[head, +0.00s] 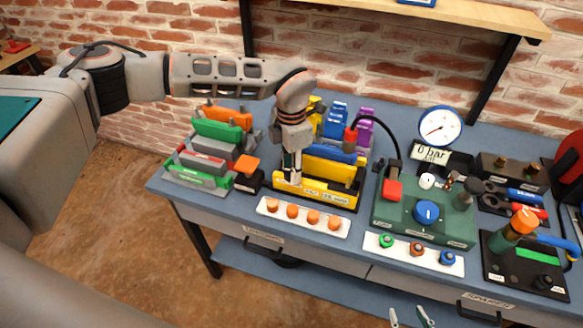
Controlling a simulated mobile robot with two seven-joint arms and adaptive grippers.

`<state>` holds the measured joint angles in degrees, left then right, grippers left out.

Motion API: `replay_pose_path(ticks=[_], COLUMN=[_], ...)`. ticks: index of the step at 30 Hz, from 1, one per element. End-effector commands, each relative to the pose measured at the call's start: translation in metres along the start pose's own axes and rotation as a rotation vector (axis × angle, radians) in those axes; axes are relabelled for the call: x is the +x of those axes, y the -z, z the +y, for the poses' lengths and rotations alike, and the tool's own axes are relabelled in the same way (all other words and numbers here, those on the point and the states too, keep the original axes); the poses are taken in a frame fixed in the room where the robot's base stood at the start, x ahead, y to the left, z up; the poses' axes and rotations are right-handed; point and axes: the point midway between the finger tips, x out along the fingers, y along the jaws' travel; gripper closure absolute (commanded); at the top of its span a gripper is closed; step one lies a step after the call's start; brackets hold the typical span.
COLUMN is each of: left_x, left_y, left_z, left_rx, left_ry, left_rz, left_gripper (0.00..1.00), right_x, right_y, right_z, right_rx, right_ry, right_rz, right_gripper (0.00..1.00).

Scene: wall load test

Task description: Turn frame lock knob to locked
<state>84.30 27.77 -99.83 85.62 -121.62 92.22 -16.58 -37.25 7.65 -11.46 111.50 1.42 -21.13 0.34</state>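A yellow frame (318,190) with a small label on its front face stands on the blue bench, left of the green box. My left gripper (292,176) points down over the frame's left part, and its fingers look close together. What lies between or under them is hidden, and I cannot tell whether they touch the frame. No frame lock knob can be made out; it may be behind the gripper. A round blue knob (427,212) sits on the green box (398,213). My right gripper (409,318) shows only its fingertips at the bottom edge, apart and empty.
Green, grey and red blocks (205,160) stand at the left. A white strip (303,217) with orange knobs lies in front of the frame. A gauge (440,126) and black cable stand behind the green box. A black panel (525,268) with an orange-topped handle is at right.

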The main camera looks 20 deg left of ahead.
Motion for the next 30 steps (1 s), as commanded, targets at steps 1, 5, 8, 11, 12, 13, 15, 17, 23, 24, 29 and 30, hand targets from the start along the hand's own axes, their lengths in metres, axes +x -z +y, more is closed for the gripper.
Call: replay_pose_path(ticks=[1,5,8,11,12,13,15,17,23,24,29,30], left_x=[-0.001,-0.001,-0.001,-0.001,-0.001,-0.002,-0.007,-0.014,-0.052,-0.060,-0.091,-0.097], left_y=[-0.001,-0.001,0.000,0.000,0.000,0.000,-0.001,-0.001,-0.001,-0.001,-0.001,-0.001], left_z=[0.001,0.000,0.000,0.000,0.000,0.000,0.001,0.001,0.001,0.001,0.001,0.001], left_rx=[0.001,0.001,0.000,0.000,0.000,0.000,0.000,0.000,-0.001,-0.001,-0.001,-0.001], left_ry=[-0.002,-0.001,-0.001,-0.001,-0.001,-0.001,-0.002,-0.002,-0.004,-0.004,-0.004,-0.004], left_rz=[-0.002,-0.002,-0.001,-0.001,-0.001,-0.001,-0.002,-0.003,-0.005,-0.004,-0.004,-0.004], left_gripper=[0.61,0.55,0.55,0.55,0.55,0.55,0.55,0.55,0.55,0.55,0.55,0.55], right_x=[0.000,0.000,0.000,0.000,0.000,0.000,0.000,0.000,0.000,0.000,0.000,0.000], right_y=[0.000,0.000,0.000,0.000,0.000,0.000,0.000,0.000,0.000,0.000,0.000,0.000], right_z=[0.000,0.001,0.001,0.001,0.001,0.001,0.000,0.000,0.000,0.000,0.000,0.000], right_rx=[0.000,0.000,0.000,-0.002,-0.003,-0.003,-0.002,-0.002,-0.001,-0.001,0.000,0.000], right_ry=[0.000,-0.001,-0.001,-0.001,0.000,0.000,0.000,0.000,0.000,0.000,0.000,0.000], right_rz=[0.000,0.000,0.000,-0.001,-0.001,-0.001,-0.001,-0.001,-0.001,-0.001,-0.001,-0.001], right_gripper=[0.60,0.60,0.60,0.60,0.60,0.60,0.60,0.60,0.60,0.60,0.60,0.60])
